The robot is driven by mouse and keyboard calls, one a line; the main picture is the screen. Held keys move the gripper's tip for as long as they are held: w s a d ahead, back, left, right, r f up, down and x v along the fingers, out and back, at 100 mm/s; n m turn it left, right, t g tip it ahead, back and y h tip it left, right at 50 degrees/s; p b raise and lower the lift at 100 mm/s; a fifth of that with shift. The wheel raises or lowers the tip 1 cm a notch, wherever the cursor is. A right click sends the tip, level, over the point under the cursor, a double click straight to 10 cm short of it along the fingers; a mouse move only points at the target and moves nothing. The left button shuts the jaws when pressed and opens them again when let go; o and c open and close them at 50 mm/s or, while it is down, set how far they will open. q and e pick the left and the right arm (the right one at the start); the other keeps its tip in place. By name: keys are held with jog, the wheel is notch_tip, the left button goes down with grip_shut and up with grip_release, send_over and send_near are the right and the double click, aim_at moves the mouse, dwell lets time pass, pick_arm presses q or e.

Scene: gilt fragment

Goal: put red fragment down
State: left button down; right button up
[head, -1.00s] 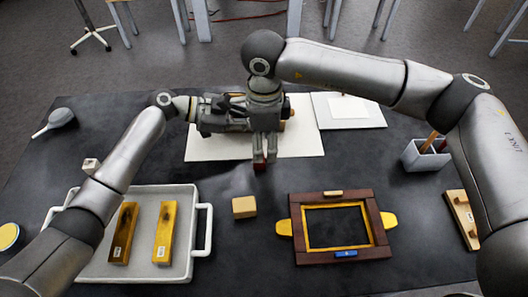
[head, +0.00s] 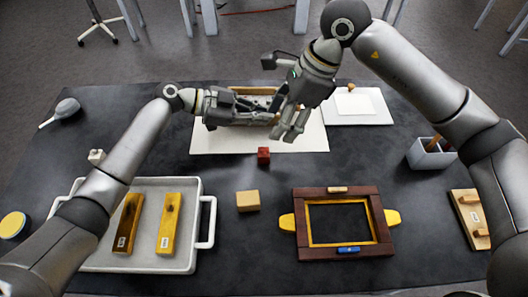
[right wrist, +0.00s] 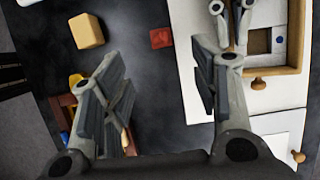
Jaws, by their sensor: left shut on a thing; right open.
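The small red fragment (head: 263,155) lies on the dark table, just in front of the large white board's near edge. It also shows in the right wrist view (right wrist: 161,39), clear of both grippers. My right gripper (head: 290,133) is open and empty, raised above and behind the fragment, over the white board. Its spread fingers (right wrist: 155,98) show in the right wrist view. My left gripper (head: 272,112) is shut on the light wooden frame (right wrist: 274,98) on the white board; its fingers partly hide the frame's wall.
The white board (head: 215,142) lies at the back. A tan block (head: 248,201), a dark wooden frame (head: 305,250) and a white tray (head: 191,262) with two gilt strips stand nearer. A grey holder (head: 430,155) is at right. Table around the fragment is clear.

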aim_at(264, 150)
jog(key=x, duration=1.2)
jog(key=shift+d, duration=0.1)
jog(key=c, duration=1.1)
jog(key=shift+o, duration=0.2)
notch_tip(264, 150, up, 10)
jog(key=shift+r, duration=0.1)
